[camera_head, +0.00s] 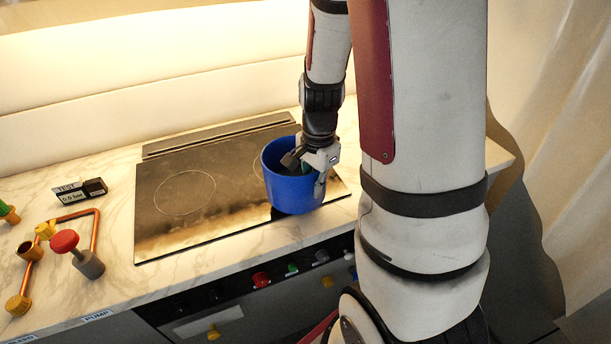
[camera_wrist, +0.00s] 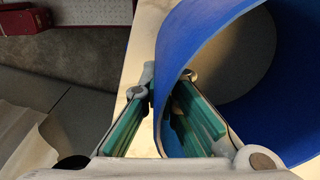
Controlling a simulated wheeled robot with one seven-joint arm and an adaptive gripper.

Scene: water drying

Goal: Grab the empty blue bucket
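The blue bucket (camera_head: 292,190) stands upright on the dark cooktop, near its right front part. In the wrist view the bucket (camera_wrist: 205,35) fills the upper right, and the inside that shows looks empty. My gripper (camera_head: 309,162) is at the bucket's right rim, reaching down from above. In the wrist view my gripper (camera_wrist: 166,88) straddles the bucket's wall, one green-padded finger outside and one inside. A strip of pale counter shows between the outer finger and the wall, so the fingers look open.
The cooktop (camera_head: 185,215) lies in a marble counter (camera_head: 110,285). Copper pipework with a red-knobbed valve (camera_head: 65,242) and a small "TEST" gauge (camera_head: 80,191) stand at the left. A knobbed panel (camera_head: 262,280) fronts the counter. A curtain (camera_head: 560,130) hangs at the right.

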